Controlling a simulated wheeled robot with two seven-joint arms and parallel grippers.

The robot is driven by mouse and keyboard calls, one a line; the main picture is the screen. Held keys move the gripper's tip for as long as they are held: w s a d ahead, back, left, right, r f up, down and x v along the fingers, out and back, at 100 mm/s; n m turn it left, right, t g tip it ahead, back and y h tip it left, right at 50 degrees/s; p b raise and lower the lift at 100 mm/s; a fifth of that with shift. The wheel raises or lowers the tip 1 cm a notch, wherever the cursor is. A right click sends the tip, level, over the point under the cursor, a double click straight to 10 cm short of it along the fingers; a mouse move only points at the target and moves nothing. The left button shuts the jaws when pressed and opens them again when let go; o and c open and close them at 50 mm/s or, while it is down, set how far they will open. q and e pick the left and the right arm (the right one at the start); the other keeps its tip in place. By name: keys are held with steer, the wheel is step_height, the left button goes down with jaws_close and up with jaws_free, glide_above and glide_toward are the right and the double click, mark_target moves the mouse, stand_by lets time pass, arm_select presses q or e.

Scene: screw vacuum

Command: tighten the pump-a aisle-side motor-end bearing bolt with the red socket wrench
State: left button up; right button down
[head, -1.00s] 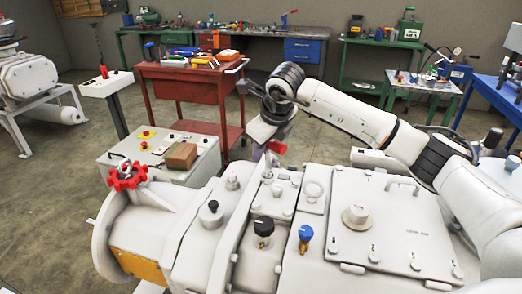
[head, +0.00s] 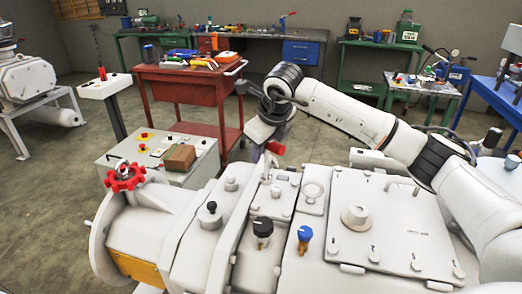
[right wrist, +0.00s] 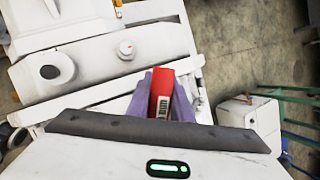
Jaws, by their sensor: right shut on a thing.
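My right gripper (right wrist: 162,98) is shut on the red socket wrench (right wrist: 163,90), with a purple finger on each side of its red grip. In the head view the red wrench (head: 275,147) shows as a small red end below my right wrist. It is at the far side of the big white pump (head: 330,235). The wrench's socket end is hidden, and I cannot tell whether it touches a bolt. The bearing bolt cannot be made out for certain. In the right wrist view the pump's white casing (right wrist: 95,62) lies beyond and left of the fingers. My left gripper is not in view.
A red handwheel (head: 125,178) stands at the pump's left end. A grey control box (head: 152,160) with a brown block (head: 180,157) stands behind it. A red tool cart (head: 185,88) stands farther back. Open floor (head: 55,190) lies to the left.

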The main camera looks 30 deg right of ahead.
steer(key=shift+r+p, duration=1.7)
steer(key=shift+r, duration=0.8)
